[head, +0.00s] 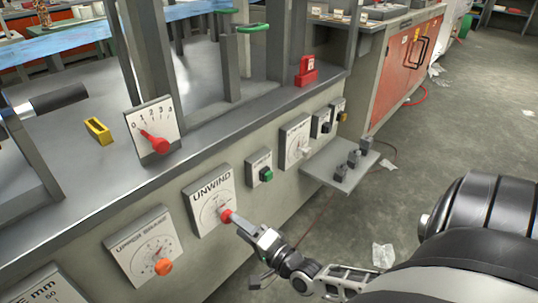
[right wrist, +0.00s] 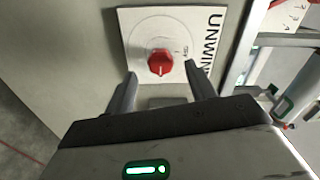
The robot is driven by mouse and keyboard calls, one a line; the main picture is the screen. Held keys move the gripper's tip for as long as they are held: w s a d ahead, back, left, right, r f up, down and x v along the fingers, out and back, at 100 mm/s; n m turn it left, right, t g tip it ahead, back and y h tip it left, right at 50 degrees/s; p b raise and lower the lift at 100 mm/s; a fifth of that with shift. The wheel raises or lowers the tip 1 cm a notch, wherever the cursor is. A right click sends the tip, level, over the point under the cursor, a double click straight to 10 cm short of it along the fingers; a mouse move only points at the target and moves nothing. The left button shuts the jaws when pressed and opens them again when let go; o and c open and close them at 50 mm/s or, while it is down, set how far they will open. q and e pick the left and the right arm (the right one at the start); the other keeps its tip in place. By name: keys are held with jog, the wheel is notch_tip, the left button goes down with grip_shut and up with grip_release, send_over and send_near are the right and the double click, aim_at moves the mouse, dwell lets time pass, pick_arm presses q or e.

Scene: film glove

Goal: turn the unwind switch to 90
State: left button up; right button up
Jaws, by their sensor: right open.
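The unwind switch is a red knob (head: 227,216) on a white dial plate (head: 203,194) marked "UNWIND", on the front of the grey machine. In the right wrist view the red knob (right wrist: 160,63) with a pale pointer line sits on its plate (right wrist: 140,25), just beyond my fingertips. My right gripper (head: 242,227) is at the knob in the head view, its finger overlapping the knob's edge. In the right wrist view my right gripper (right wrist: 160,80) is open, one finger to each side of the knob. Contact cannot be told. My left gripper is not in view.
An orange knob (head: 163,267) is on a plate to the lower left. A green button (head: 266,174) and another dial (head: 296,142) are to the right. A small grey shelf (head: 340,172) juts out there. A red lever (head: 156,143) stands above. The floor at right is mostly clear.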

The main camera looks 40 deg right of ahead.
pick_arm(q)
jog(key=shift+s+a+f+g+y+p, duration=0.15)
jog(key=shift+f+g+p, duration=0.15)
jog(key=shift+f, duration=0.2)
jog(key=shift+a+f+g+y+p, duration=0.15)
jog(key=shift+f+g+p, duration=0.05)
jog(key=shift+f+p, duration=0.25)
pick_arm(e)
jog(key=s, duration=1)
jog(key=shift+d, duration=0.4)
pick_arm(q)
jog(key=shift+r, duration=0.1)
